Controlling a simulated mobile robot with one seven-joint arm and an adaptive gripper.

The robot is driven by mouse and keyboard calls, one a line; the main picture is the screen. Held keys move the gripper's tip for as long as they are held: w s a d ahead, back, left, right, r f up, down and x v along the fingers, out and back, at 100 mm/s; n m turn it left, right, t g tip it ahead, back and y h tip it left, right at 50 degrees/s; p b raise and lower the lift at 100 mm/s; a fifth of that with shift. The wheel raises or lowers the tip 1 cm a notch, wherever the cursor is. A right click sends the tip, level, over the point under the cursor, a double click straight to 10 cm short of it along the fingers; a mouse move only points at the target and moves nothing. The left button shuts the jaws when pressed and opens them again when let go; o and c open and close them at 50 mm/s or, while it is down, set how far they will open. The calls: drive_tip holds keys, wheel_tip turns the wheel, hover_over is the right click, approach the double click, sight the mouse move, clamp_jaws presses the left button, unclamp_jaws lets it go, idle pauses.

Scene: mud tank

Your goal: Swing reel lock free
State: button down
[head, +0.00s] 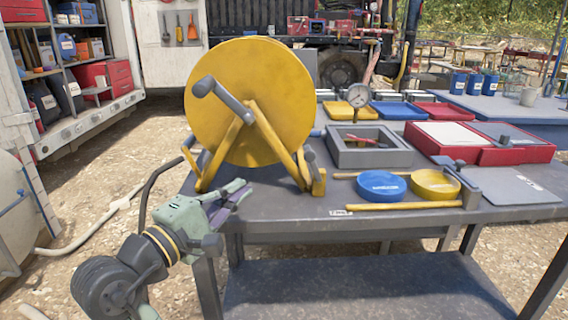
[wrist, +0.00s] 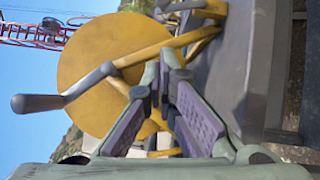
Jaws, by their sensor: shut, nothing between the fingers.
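A large yellow reel (head: 250,90) stands on the left end of the grey table, in a yellow frame (head: 268,132), with a grey crank handle (head: 222,100). A short grey-tipped lever (head: 311,163) sits low on the frame's right side; I cannot tell for sure that it is the reel lock. My gripper (head: 243,190) is shut and empty in front of the frame's lower left, apart from the lever. In the wrist view my gripper (wrist: 162,72) points toward the frame, with the yellow reel (wrist: 105,70) behind it and the crank handle (wrist: 40,103) at left.
The grey table (head: 290,200) holds a grey tray (head: 345,155), a blue disc (head: 381,186), a yellow disc (head: 435,184), a yellow rod (head: 405,206) and red cases (head: 515,150). A pressure gauge (head: 358,95) stands behind. A dark curved hose or bar (head: 150,185) rises left of the table.

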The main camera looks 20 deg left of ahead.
drive_tip(key=d+p+x, duration=0.1)
drive_tip(key=d+x, duration=0.1)
drive_tip(key=x, duration=1.1)
drive_tip(key=shift+s+d+r, duration=0.2)
drive_tip(key=shift+s+d, duration=0.15)
drive_tip(key=shift+w+d+r+m+p, duration=0.15)
drive_tip(key=shift+d+r+m+p, duration=0.2)
drive_tip(key=shift+p, duration=0.65)
drive_tip(key=shift+g, duration=0.3)
